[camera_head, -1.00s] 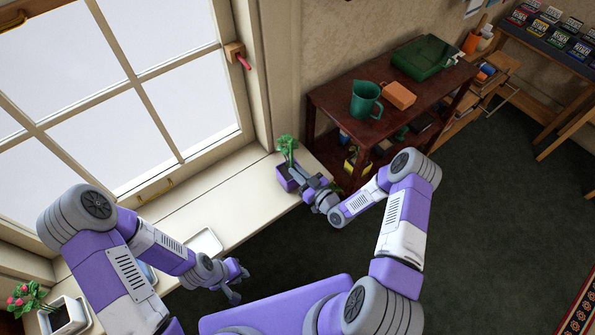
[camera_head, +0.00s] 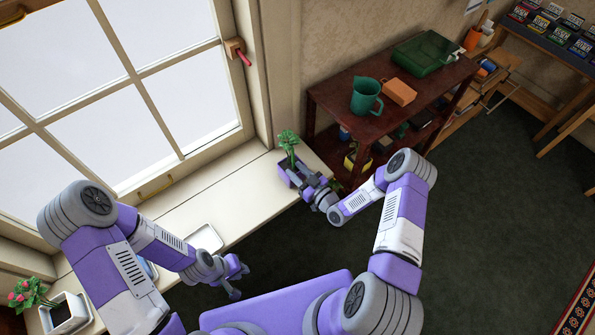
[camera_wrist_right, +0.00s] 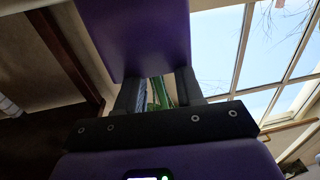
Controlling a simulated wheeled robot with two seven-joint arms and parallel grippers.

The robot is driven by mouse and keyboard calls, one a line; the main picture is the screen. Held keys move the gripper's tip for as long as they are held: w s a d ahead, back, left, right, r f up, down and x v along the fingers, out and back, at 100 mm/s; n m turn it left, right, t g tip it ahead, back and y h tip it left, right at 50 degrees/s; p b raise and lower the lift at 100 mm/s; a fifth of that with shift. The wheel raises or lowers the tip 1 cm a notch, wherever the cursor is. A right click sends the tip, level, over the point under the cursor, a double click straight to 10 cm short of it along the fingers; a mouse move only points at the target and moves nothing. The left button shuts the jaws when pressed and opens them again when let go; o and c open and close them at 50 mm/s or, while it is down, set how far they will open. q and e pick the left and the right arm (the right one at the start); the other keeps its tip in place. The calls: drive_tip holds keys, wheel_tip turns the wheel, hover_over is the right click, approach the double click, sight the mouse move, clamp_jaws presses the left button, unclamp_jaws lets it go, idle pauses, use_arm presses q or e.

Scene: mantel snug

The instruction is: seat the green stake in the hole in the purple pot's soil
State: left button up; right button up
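The purple pot (camera_head: 285,174) stands at the far right end of the white sill, with a leafy green plant (camera_head: 289,146) rising from it. My right gripper (camera_head: 304,180) is right beside the pot. In the right wrist view the pot's purple wall (camera_wrist_right: 135,40) hides the fingertips. Narrow green strips (camera_wrist_right: 160,93) show between the two fingers; I cannot tell whether they are the green stake or plant stems, or whether the fingers press on them. The soil and its hole are hidden. My left gripper (camera_head: 240,282) appears open and empty, in front of the sill.
A white tray (camera_head: 205,240) lies on the sill (camera_head: 235,195). A white planter with pink flowers (camera_head: 66,314) stands at the left end. The window is behind. A dark red shelf (camera_head: 335,98) with a green jug (camera_head: 365,96) stands right of the pot.

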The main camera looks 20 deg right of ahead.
drive_tip(key=shift+s+d+f, duration=0.1)
drive_tip(key=shift+d+f, duration=0.05)
drive_tip(key=p+v, duration=0.2)
drive_tip(key=v, duration=0.5)
drive_tip(key=shift+s, duration=0.15)
idle(0.5)
